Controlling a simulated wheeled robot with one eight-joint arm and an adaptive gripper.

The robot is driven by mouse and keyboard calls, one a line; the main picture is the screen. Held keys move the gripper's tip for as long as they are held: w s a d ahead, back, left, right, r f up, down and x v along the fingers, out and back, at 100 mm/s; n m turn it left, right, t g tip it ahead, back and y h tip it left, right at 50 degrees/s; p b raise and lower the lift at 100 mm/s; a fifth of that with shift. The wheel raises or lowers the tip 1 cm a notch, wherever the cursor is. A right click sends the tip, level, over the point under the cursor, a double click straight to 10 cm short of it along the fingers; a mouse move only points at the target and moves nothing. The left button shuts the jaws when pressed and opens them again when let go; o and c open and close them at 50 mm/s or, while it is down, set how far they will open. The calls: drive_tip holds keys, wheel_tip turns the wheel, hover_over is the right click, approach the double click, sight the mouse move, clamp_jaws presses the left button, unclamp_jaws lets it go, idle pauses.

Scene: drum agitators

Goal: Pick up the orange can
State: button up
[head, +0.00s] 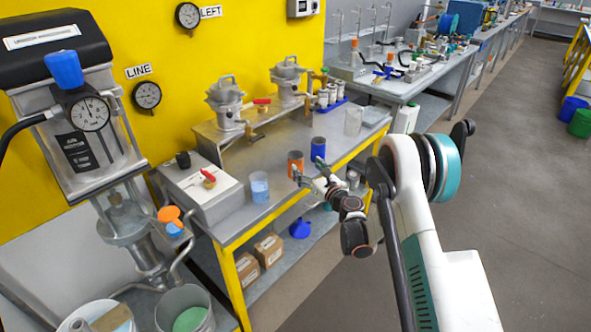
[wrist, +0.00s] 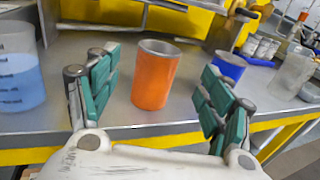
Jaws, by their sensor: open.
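The orange can (wrist: 154,78) stands upright on the metal bench top, near the bench's front edge. In the head view the orange can (head: 295,163) is partly covered by my gripper (head: 308,177). In the wrist view my gripper (wrist: 160,95) is open, with one green-padded finger on each side of the can in the picture. The can is a little beyond the fingertips or level with them; I cannot tell exactly. No pad is seen touching it.
A blue can (wrist: 226,68) stands close to the right of the orange can. A beaker of blue liquid (wrist: 17,75) stands to the left; it also shows in the head view (head: 260,188). A clear beaker (wrist: 291,72) is farther right. The bench has a yellow front edge (wrist: 120,145).

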sight(300, 163)
drive_tip(key=x, duration=0.3)
drive_tip(key=shift+w+a+b, duration=0.15)
drive_tip(key=shift+w+b, duration=0.1)
drive_tip(key=shift+b, duration=0.1)
drive_tip(key=x, duration=0.1)
drive_tip(key=b+x, duration=0.2)
drive_tip(key=x, duration=0.1)
drive_tip(key=shift+a+f, duration=0.15)
drive_tip(key=shift+f, duration=0.2)
drive_tip(key=shift+w+a+r, duration=0.15)
drive_tip(key=shift+w+a, duration=0.05)
drive_tip(key=shift+w, duration=0.2)
drive_tip(key=c, duration=1.1)
